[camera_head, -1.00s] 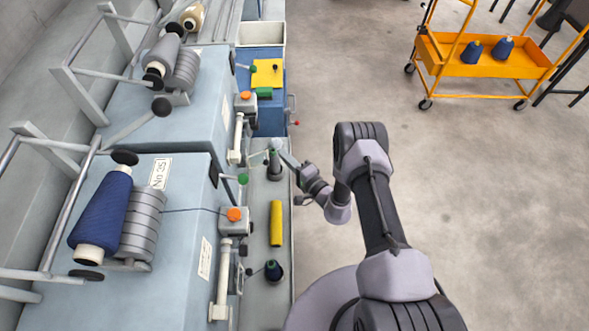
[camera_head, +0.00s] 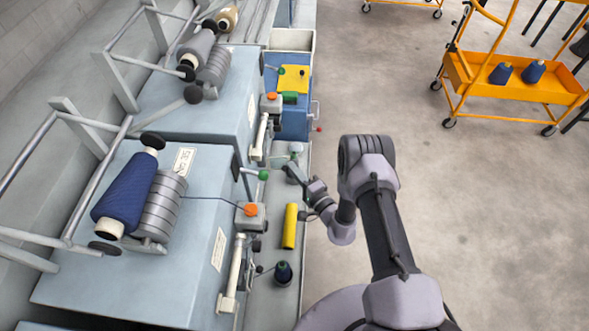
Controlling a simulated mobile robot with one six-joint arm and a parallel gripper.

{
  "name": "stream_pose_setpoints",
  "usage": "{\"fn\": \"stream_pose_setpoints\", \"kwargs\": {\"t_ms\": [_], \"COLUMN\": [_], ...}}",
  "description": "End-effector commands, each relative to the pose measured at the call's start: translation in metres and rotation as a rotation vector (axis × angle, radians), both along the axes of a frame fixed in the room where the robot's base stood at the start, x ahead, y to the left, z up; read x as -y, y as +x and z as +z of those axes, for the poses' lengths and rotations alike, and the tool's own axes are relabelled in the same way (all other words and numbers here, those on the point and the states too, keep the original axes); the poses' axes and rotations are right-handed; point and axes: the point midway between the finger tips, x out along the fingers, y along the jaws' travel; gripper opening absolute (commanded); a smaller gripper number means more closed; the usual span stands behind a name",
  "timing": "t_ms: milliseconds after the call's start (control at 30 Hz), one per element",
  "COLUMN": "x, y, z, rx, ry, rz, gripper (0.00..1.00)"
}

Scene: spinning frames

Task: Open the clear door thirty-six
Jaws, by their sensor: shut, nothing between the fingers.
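I cannot pick out a clear door numbered thirty-six. The nearest machine (camera_head: 75,265) has a small white number plate (camera_head: 184,160) on its top, too small to read surely. My gripper (camera_head: 291,168) is at the end of my arm, over the grey trough along the machines' right side, close to a green-knobbed lever (camera_head: 263,175). Its fingers look shut and empty, small and partly lost against the trough. I cannot tell whether it touches anything.
A yellow cylinder (camera_head: 290,226) and a dark blue cone (camera_head: 283,273) are in the trough (camera_head: 262,300). A blue cabinet (camera_head: 293,125) stands beyond. An orange cart (camera_head: 515,92) stands upper right. The concrete floor (camera_head: 480,220) between is clear.

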Motion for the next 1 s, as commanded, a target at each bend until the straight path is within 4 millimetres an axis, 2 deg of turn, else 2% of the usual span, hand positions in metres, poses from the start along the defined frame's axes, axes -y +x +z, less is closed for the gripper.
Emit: {"fn": "stream_pose_setpoints", "kwargs": {"t_ms": [333, 500, 600, 733, 900, 1000], "x": [0.003, 0.034, 0.042, 0.053, 0.06, 0.062], "y": [0.003, 0.028, -0.008, -0.041, -0.066, -0.07], "z": [0.0, -0.006, 0.003, 0.003, 0.001, 0.0], "rx": [0.002, 0.003, -0.01, -0.007, -0.004, -0.002], "ry": [0.0, 0.0, 0.003, 0.002, 0.002, 0.001], "rz": [-0.001, 0.004, 0.007, 0.007, 0.009, 0.008], "gripper": [0.0, 0.0, 0.0, 0.0, 0.0, 0.0]}}
